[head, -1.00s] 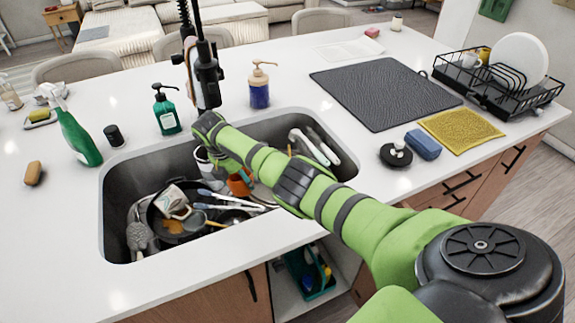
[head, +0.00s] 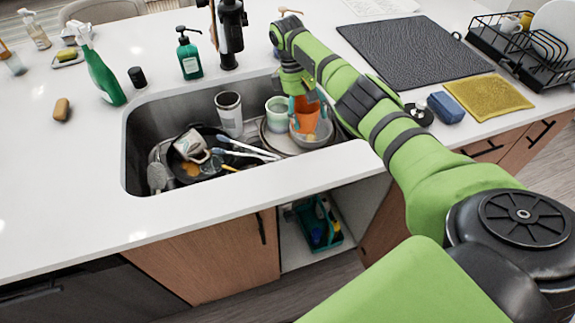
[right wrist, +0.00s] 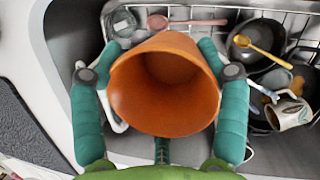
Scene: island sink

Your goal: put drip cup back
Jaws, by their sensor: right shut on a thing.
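My right gripper (head: 303,98) reaches down into the right part of the sink (head: 135,178). It is shut on an orange cup (head: 308,128), with its fingers on both sides of it. In the right wrist view, the orange cup (right wrist: 165,95) has its wide mouth toward the camera, between the teal fingers (right wrist: 160,90). In the head view the cup is over or in a grey bowl (head: 322,134); I cannot tell whether they touch. No cup is clearly marked as the drip cup. My left gripper is not in view.
The sink also holds a white tumbler (head: 229,113), a pale green cup (head: 278,112), a mug (head: 189,145), a pan and utensils. A black coffee device (head: 229,35) and a green soap bottle (head: 189,56) stand behind it. A drying mat (head: 415,50) lies to the right.

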